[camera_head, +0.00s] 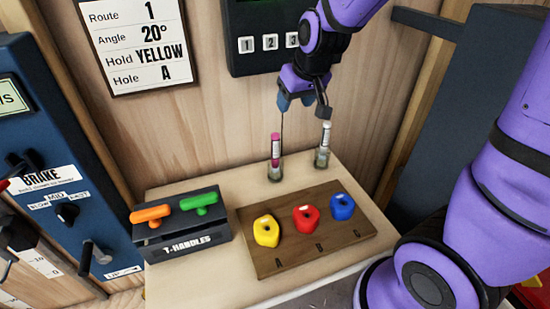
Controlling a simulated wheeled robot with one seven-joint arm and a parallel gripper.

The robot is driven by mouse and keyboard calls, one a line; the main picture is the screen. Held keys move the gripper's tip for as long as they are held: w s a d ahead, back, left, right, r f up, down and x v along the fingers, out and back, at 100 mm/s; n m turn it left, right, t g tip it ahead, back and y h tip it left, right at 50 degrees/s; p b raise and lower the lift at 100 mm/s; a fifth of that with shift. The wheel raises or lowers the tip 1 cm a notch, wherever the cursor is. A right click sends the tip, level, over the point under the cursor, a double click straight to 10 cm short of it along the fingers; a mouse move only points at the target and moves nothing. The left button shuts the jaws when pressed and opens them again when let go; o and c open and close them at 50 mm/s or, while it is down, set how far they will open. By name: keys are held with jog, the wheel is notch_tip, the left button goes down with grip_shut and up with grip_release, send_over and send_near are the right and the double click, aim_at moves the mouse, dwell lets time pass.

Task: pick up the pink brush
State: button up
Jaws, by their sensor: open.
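The pink brush (275,146) stands upright in a small glass jar (275,172) at the back of the light wooden table. My gripper (303,106) hangs in the air above and a little right of the pink brush, pointing down, open and empty. A thin dark line runs down from near my gripper to the brush top; I cannot tell whether it is part of the brush. A white brush (326,134) stands in a second glass jar (322,158) to the right.
A wooden board (340,254) with yellow (266,231), red (306,218) and blue (342,206) holds lies in front of the jars. A dark T-handles box (188,241) with orange and green handles stands left. A wooden wall (230,125) is close behind.

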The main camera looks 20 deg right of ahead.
send_near(274, 142)
jog(key=w, duration=0.1)
jog(key=shift+x, duration=3.2)
jog(key=shift+d+x, duration=0.2)
jog(key=shift+x, duration=1.1)
jog(key=shift+d+x, duration=0.2)
jog(key=shift+x, duration=1.15)
jog(key=c, duration=1)
